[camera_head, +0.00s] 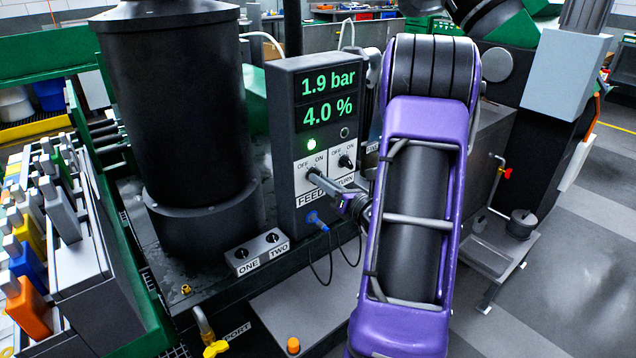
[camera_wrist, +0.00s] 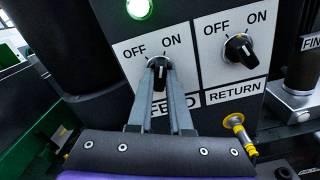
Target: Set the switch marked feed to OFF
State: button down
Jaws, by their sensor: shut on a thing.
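The FEED switch is a black rotary knob (camera_wrist: 158,64) on a white plate marked OFF on the left and ON on the right. In the head view the FEED plate (camera_head: 303,188) is on the front of the grey display box. My gripper (camera_wrist: 161,80) is shut on the FEED knob, with one finger on each side; it also shows in the head view (camera_head: 314,175). The fingers cover part of the knob and the FEED label, and I cannot tell surely which way the knob points. The lamp (camera_wrist: 139,8) above it glows green.
The display (camera_head: 328,96) reads 1.9 bar and 4.0 %. A blue cable plug (camera_head: 316,220) is below the switches. A black cylinder (camera_head: 180,110) stands left.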

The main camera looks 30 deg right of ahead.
jog(key=n+b, duration=0.1)
jog(key=n, duration=0.2)
jog(key=shift+b, duration=0.3)
jog(key=shift+n, duration=2.2)
jog(key=n, duration=0.2)
jog(key=shift+n, duration=0.3)
jog(key=c, duration=0.7)
grip_release()
